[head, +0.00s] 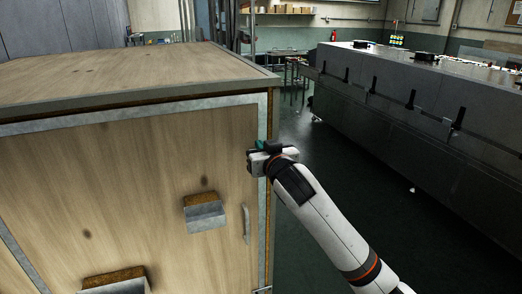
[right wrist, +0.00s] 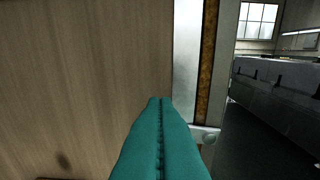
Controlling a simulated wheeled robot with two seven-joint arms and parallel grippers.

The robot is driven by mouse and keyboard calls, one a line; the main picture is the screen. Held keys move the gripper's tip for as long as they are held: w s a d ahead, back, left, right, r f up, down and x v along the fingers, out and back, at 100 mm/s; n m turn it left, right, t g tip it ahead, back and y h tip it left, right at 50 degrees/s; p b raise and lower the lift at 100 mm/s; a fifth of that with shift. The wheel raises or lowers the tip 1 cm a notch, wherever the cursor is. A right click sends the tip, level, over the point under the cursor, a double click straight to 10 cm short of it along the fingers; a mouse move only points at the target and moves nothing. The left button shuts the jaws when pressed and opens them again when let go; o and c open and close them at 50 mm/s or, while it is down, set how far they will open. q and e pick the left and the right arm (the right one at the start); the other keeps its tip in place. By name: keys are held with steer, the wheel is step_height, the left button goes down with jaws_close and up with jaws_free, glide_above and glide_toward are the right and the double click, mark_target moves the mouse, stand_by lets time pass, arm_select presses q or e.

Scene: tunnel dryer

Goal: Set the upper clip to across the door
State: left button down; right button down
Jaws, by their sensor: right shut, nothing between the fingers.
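The wooden door (head: 150,190) of the dryer shows in the head view, with a pale metal frame strip along its right edge. My right gripper (head: 260,145) is at the upper right of the door, by that strip. Its teal fingers (right wrist: 160,102) are shut with nothing between them, pointing at the door face in the right wrist view. A pale metal piece (right wrist: 206,134), probably the upper clip, sits on the frame edge just right of the fingers, partly hidden by them. I cannot tell its angle or whether they touch. In the head view my gripper hides that spot. My left gripper is out of view.
A handle (head: 246,223) and metal brackets with brown tops (head: 205,214) stick out from the door. A small metal piece (head: 262,290), perhaps a lower clip, shows at the bottom edge. A long grey machine (head: 400,100) stands right; dark floor lies between.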

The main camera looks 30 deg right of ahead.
steer(key=shift+w+f, duration=0.1)
steer(key=shift+f, duration=0.95)
steer(key=shift+a+f+n, duration=0.2)
steer(key=shift+f+n, duration=0.8)
steer(key=shift+f, duration=0.05)
steer(key=shift+p, duration=0.3)
